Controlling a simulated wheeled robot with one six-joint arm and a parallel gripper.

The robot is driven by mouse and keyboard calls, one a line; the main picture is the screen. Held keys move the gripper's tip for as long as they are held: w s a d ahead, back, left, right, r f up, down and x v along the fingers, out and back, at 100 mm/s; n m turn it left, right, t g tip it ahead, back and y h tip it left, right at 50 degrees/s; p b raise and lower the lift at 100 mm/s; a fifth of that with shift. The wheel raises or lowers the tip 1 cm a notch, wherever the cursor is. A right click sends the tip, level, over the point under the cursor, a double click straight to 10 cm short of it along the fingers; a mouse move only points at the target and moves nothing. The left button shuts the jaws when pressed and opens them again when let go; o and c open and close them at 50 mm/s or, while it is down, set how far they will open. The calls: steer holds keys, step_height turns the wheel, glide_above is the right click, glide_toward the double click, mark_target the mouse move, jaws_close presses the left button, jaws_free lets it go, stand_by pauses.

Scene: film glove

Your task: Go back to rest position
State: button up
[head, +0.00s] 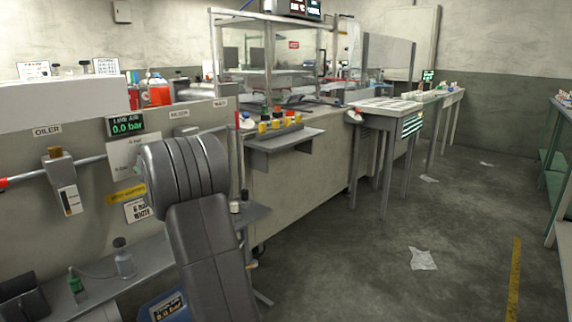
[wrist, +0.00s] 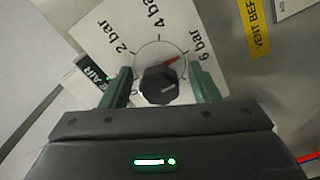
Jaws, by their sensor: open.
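In the wrist view my gripper (wrist: 163,76) is open. Its two green fingers stand on either side of a black knob (wrist: 158,86), with visible gaps between finger and knob. The knob sits on a white dial plate (wrist: 105,35) marked 2, 4 and 6 bar, and a red pointer lies between the 4 and 6 marks. In the head view my grey arm (head: 205,240) reaches to the machine panel and hides the knob and my fingers.
A display (head: 126,125) on the panel reads 0.0 bar. A yellow label (wrist: 257,28) is right of the dial. Floor (head: 370,270) at right is mostly clear.

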stand_by(0.3)
steer(key=p+v, duration=0.1)
steer(key=v, duration=1.3)
steer(key=b+x, duration=0.1)
steer(key=x, duration=1.3)
steer(key=shift+r+m+p, duration=0.2)
steer(key=shift+m+p, duration=0.2)
steer(key=shift+p, duration=0.15)
steer(key=shift+r+m+p, duration=0.1)
steer(key=shift+m+p, duration=0.8)
steer(key=m+p, duration=0.4)
steer(key=p, duration=0.1)
steer(key=shift+m, duration=0.4)
steer(key=m+p, duration=0.4)
steer(key=p, duration=0.1)
steer(key=shift+m+p, duration=0.3)
steer(key=shift+f+b+v, duration=0.15)
steer(key=shift+b+v, duration=0.05)
steer(key=shift+v, duration=0.85)
steer(key=shift+f+b+v, duration=0.15)
steer(key=shift+v, duration=0.9)
